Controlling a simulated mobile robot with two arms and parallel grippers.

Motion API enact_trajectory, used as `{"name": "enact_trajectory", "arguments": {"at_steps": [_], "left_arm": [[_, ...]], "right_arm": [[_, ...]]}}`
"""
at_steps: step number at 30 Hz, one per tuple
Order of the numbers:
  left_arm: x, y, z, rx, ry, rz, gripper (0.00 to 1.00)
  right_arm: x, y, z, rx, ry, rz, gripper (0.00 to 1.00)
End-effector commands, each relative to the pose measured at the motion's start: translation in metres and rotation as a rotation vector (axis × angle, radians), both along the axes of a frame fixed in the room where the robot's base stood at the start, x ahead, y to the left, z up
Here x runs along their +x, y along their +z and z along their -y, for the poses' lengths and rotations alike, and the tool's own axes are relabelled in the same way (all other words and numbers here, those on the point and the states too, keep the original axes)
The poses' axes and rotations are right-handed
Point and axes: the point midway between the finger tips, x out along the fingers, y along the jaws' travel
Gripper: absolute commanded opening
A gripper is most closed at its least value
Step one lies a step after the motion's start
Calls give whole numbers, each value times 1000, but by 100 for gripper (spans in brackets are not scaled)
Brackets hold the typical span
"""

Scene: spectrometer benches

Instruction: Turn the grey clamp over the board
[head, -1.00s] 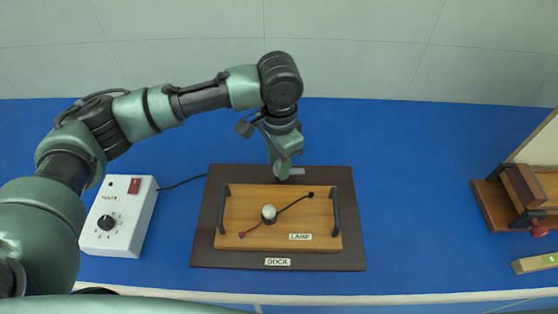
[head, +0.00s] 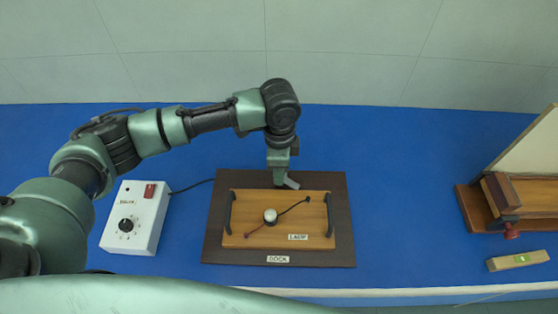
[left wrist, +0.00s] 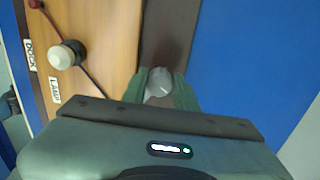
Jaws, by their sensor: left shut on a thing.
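The wooden lamp board (head: 250,205) lies on a dark dock plate (head: 340,240), with a black handle at each side, a white lamp and a LAMP label. The grey clamp (head: 292,184) is at the board's far edge, right of its middle, slanting toward the near right. I cannot tell whether its tip lies over the board. My left gripper (head: 280,182) points down at the far edge and is shut on the clamp, hiding part of it. In the left wrist view the clamp (left wrist: 160,84) sits between the fingertips, beside the board (left wrist: 105,40). My right gripper is not in view.
A white supply box (head: 135,220) with a knob and a red switch stands left of the dock, with a black cable running behind. At the right are a wooden stand (head: 470,208) and a small level (head: 518,261). The blue bench between is clear.

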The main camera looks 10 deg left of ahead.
Motion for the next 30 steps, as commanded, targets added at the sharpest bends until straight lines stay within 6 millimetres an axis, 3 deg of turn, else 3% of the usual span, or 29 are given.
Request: {"name": "enact_trajectory", "arguments": {"at_steps": [1,12,30], "left_arm": [[0,6,1,-2,-43,0,0],[2,5,2,-5,-395,2,0],[3,2,3,-5,-848,4,0]], "right_arm": [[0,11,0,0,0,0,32],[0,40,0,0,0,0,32],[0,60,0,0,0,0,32]]}}
